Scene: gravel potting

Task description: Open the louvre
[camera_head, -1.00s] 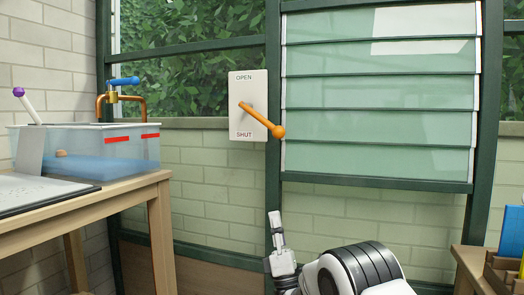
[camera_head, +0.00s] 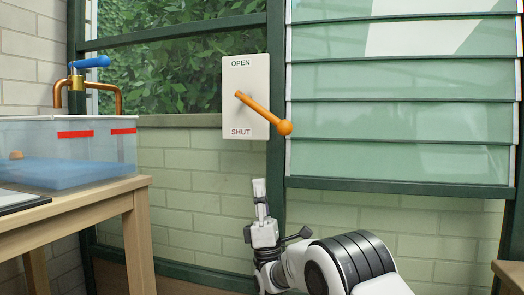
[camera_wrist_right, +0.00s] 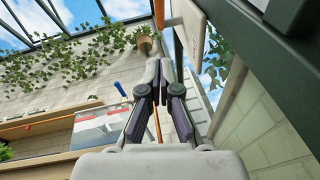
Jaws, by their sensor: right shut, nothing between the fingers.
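The louvre (camera_head: 400,120) is a window of several green glass slats, lying flat and closed. Its orange lever (camera_head: 262,112) sits on a white plate (camera_head: 240,75) marked OPEN at the top and SHUT at the bottom. The lever slants down to the right and ends in a ball level with the SHUT mark. My right gripper (camera_head: 259,187) is shut and empty, pointing up, below the plate and apart from the lever. In the right wrist view its fingers (camera_wrist_right: 159,68) are together, with part of the orange lever (camera_wrist_right: 159,14) above them. My left gripper is not in view.
A dark green frame post (camera_head: 276,150) stands between plate and louvre. Another wooden surface (camera_head: 508,272) shows at the lower right.

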